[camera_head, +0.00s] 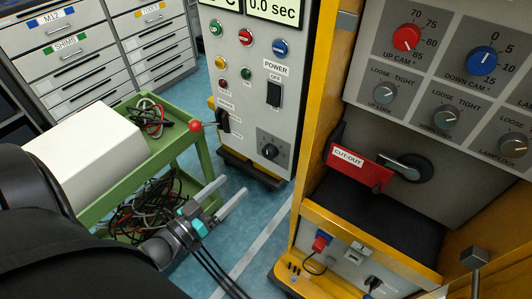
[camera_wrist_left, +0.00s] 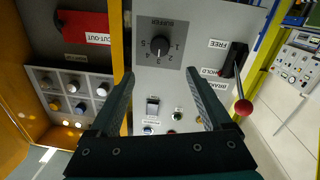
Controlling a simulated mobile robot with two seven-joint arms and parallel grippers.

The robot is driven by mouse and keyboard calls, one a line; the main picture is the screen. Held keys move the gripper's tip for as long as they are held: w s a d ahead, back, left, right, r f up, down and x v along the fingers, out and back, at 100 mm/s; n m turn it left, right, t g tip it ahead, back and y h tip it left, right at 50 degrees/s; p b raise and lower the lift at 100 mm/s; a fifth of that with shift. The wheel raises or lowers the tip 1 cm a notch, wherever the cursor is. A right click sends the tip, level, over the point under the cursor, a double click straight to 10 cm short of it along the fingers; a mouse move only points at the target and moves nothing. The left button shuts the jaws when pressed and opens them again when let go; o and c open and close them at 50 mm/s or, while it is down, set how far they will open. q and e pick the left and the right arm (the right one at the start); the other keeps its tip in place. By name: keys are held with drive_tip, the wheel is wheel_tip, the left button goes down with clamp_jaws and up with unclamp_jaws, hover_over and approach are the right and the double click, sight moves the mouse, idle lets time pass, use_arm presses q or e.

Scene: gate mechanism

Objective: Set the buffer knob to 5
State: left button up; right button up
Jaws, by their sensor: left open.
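The buffer knob (camera_head: 270,151) is a black rotary knob low on the grey control panel in the head view. In the left wrist view the same knob (camera_wrist_left: 159,45) sits under the word BUFFER, ringed by the numbers 1 to 5. Its pointer seems to face about 3, but the mark is small and hard to read. My left gripper (camera_head: 235,184) is open and empty, in front of and below the knob in the head view. In the left wrist view the knob shows beyond the open fingers (camera_wrist_left: 162,79), roughly centred between them and apart from them. My right gripper is not in view.
A lever with a red ball (camera_head: 196,125) sticks out of the panel beside the knob. A green cart (camera_head: 203,160) with cables and a white box stands at left. A yellow-framed cabinet with a red CUT-OUT handle (camera_head: 358,165) stands at right.

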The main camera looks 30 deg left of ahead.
sight(267, 155)
use_arm(q)
drive_tip(key=w, duration=0.4)
drive_tip(key=w+d+b, duration=0.1)
drive_tip(key=w, duration=0.4)
drive_tip(key=w+d, duration=0.1)
drive_tip(key=w, duration=0.3)
drive_tip(key=shift+w+b, duration=0.2)
drive_tip(key=shift+b, duration=0.1)
drive_tip(key=shift+c, duration=0.3)
clamp_jaws()
